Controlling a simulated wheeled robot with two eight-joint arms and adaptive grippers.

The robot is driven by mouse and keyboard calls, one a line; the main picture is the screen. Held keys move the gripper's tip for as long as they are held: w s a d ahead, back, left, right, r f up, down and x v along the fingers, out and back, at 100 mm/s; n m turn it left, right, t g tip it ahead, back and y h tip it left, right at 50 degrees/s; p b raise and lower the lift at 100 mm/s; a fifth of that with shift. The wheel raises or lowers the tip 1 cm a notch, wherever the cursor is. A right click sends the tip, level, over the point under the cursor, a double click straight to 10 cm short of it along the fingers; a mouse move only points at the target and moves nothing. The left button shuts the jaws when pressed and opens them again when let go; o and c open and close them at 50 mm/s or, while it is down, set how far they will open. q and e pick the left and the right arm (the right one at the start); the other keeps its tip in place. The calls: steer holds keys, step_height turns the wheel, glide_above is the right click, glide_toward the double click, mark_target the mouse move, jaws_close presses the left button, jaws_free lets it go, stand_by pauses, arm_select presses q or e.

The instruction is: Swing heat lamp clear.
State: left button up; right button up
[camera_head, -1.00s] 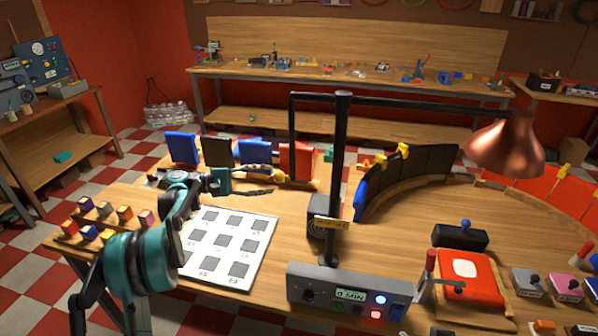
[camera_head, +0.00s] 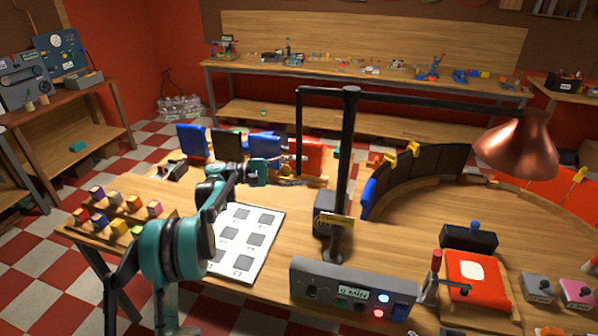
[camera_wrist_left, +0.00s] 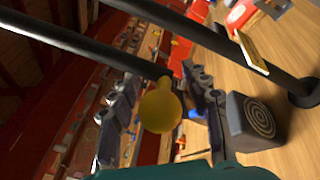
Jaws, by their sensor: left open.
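The heat lamp has a copper shade (camera_head: 516,146) on a long black arm from an upright black post (camera_head: 344,165). On the post's other side a thin black bar (camera_head: 299,125) hangs down. My left gripper (camera_head: 288,172) is at the lower end of this bar. In the left wrist view a round yellow knob (camera_wrist_left: 161,109) sits at the end of a black bar (camera_wrist_left: 85,45), between the open fingers of my gripper (camera_wrist_left: 160,98). I cannot tell whether a finger touches the knob. My right gripper is not in view.
A dark box with a ringed face (camera_wrist_left: 257,115) stands near the post. A control panel (camera_head: 350,293) is at the front edge. A curved black panel wall (camera_head: 420,175) is under the lamp arm. Blue and red panels (camera_head: 193,142) stand behind my gripper. A white grid board (camera_head: 258,262) lies below my arm.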

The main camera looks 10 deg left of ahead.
arm_select(q)
jaws_close()
steer(key=shift+s+t, duration=0.1)
steer(key=shift+t, duration=0.2)
